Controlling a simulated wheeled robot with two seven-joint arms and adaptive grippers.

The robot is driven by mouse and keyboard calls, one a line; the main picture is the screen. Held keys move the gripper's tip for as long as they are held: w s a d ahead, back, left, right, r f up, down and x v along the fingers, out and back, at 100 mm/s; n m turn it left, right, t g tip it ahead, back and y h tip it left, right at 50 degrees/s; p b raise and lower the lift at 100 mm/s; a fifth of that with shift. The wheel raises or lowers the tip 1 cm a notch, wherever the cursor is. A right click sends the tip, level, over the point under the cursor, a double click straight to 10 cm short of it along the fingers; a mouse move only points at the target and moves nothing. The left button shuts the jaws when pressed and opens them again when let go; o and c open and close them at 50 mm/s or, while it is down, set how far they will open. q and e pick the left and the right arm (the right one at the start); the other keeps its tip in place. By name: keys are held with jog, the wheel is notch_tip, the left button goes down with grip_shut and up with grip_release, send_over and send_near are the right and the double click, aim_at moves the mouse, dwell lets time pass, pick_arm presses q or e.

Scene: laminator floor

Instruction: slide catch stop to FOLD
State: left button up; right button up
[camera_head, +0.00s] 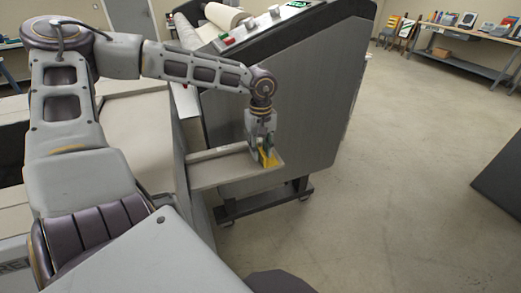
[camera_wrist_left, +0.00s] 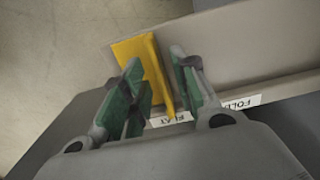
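The yellow catch stop (camera_head: 269,160) sits at the outer end of the shallow catch tray (camera_head: 222,172). In the left wrist view, the stop (camera_wrist_left: 143,60) has a flat part and an upright edge beside the FLAT label (camera_wrist_left: 172,118). The FOLD label (camera_wrist_left: 240,103) is farther right along the tray rim. My left gripper (camera_head: 262,147) points down over the stop. In the wrist view its green-padded fingers (camera_wrist_left: 162,92) are apart, with the stop's upright edge between them and a gap on the right finger's side. My right gripper is not in view.
The grey laminator (camera_head: 285,100) stands behind the tray on a wheeled frame, with rolls and coloured buttons on top. Open floor (camera_head: 400,180) lies to the right. A dark panel (camera_head: 503,175) stands at the right edge, and a bench (camera_head: 470,45) with items is at the back.

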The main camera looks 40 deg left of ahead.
pick_arm(q)
jog(key=shift+f, duration=0.2)
jog(key=shift+c, duration=0.3)
grip_shut()
